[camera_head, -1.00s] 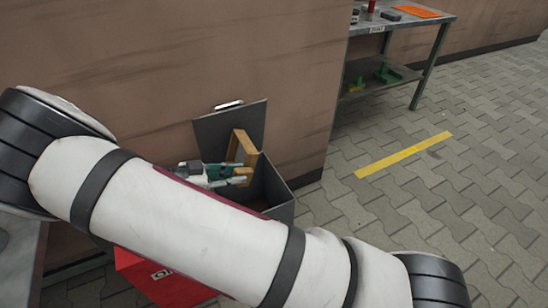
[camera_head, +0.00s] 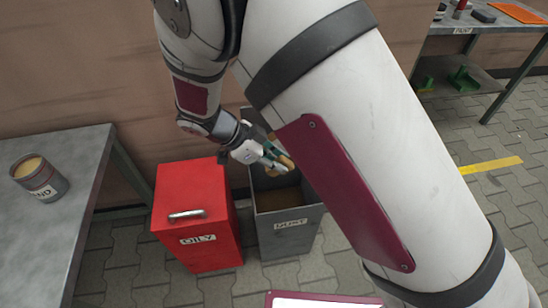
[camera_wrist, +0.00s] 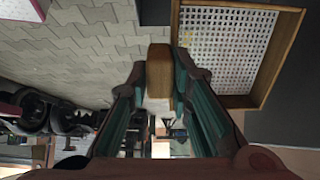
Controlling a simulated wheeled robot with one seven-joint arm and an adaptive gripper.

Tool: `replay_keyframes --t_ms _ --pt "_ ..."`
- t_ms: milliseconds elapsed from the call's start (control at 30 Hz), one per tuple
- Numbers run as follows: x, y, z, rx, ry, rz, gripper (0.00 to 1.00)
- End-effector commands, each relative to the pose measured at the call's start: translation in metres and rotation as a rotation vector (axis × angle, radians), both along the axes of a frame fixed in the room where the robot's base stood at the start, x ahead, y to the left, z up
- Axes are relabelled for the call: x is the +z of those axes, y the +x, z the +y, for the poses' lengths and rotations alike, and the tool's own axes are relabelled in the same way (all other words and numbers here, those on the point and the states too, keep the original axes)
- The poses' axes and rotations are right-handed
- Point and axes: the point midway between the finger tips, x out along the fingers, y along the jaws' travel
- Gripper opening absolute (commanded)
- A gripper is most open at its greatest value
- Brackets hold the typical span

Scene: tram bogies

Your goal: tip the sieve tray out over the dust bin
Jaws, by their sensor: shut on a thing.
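The grey dust bin (camera_head: 288,236), labelled DUST, stands open on the floor against the wall, with brownish matter visible inside. My gripper (camera_head: 281,163) is over its opening, shut on the wooden handle of the sieve tray. In the wrist view the handle (camera_wrist: 159,72) sits between the two green-padded fingers (camera_wrist: 160,95). The sieve tray (camera_wrist: 297,25) is a wooden frame with a pale perforated mesh, at the upper right of that view. Few or no grains show on the mesh. In the head view my arm hides most of the tray, so its exact tilt cannot be told.
A red bin (camera_head: 197,240) labelled OILY stands shut, close left of the dust bin. A grey table (camera_head: 85,165) with a labelled tin (camera_head: 38,180) is at left. A workbench (camera_head: 470,50) stands at the back right. The brown wall is close behind the bins.

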Motion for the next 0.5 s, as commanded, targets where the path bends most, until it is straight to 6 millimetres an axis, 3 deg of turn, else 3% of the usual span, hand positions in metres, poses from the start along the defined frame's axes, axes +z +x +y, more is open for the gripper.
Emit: replay_keyframes --t_ms 167,500 --pt "0.012 0.002 -0.010 -0.006 0.158 0.043 0.00" --pt "0.014 0.008 -0.029 -0.009 0.464 0.125 0.00"
